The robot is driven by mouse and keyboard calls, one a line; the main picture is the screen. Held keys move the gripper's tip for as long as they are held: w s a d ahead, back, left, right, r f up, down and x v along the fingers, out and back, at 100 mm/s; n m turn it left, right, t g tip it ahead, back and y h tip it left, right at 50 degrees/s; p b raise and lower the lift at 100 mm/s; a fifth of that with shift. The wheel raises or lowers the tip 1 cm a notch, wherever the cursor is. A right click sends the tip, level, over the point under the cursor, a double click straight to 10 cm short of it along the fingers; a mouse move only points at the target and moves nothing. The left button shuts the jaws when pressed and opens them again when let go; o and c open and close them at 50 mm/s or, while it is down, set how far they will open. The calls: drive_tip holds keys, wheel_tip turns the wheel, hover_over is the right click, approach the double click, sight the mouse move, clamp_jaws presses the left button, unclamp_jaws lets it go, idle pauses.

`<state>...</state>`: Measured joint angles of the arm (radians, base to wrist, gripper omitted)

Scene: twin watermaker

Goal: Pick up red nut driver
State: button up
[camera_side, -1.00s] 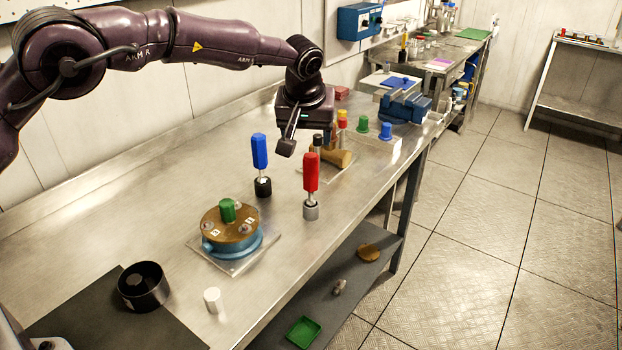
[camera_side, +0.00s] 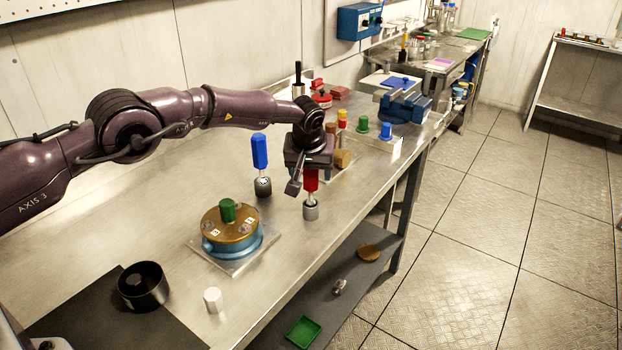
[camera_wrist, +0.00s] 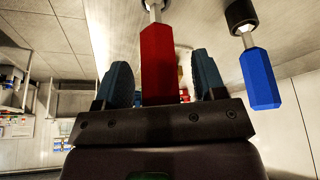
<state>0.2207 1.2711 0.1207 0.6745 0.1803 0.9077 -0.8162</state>
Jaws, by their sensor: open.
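The red nut driver (camera_side: 311,182) stands upright with its metal end in a grey holder (camera_side: 311,210) near the bench's front edge. My gripper (camera_side: 294,188) is at its handle, and hides part of the handle in the side view. In the wrist view, the red nut driver (camera_wrist: 157,60) is between the two fingers of my gripper (camera_wrist: 162,82). The fingers are open, with a gap visible on each side of the handle.
A blue nut driver (camera_side: 260,152) stands close by in a dark holder; it also shows in the wrist view (camera_wrist: 259,78). A round blue-and-brass housing with a green knob (camera_side: 228,210) sits nearer the camera. Behind my gripper are a tan cylinder (camera_side: 343,158) and colored-top items.

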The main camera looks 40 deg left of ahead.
drive_tip(key=c, duration=1)
drive_tip(key=shift+o, duration=0.2)
drive_tip(key=shift+r, duration=0.1)
